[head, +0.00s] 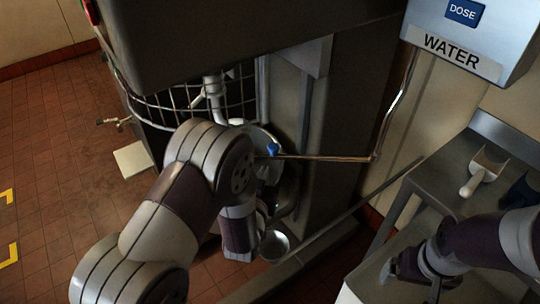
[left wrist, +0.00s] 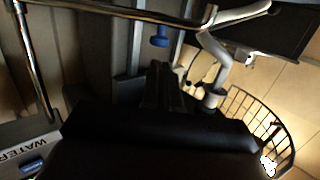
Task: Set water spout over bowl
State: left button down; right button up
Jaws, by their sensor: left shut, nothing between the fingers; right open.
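The water spout is a thin metal pipe (head: 325,158). It drops from the WATER box (head: 465,45), bends, and runs left toward the mixer, with a blue knob (head: 273,149) near its far end. Its tip is hidden behind my left arm in the head view. A shiny curved metal surface, perhaps the bowl (head: 268,172), shows behind the arm, mostly hidden. In the left wrist view my left gripper (left wrist: 165,85) is shut and empty, below the pipe (left wrist: 115,12) and the blue knob (left wrist: 160,41). My right gripper (head: 408,268) is open and empty at the lower right.
The dark mixer body (head: 250,40) and its wire guard (head: 165,110) stand close around my left arm. A metal side table (head: 455,165) on the right holds a white scoop (head: 482,172). The tiled floor (head: 55,140) at left is mostly clear.

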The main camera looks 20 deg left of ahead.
aim_at(272, 151)
pick_arm(q)
jog(key=w, duration=0.5)
jog(key=w+f, duration=0.1)
jog(key=w, duration=0.1)
jog(key=shift+w+a+p, duration=0.25)
jog(key=shift+a+p, duration=0.05)
jog(key=shift+a, duration=0.05)
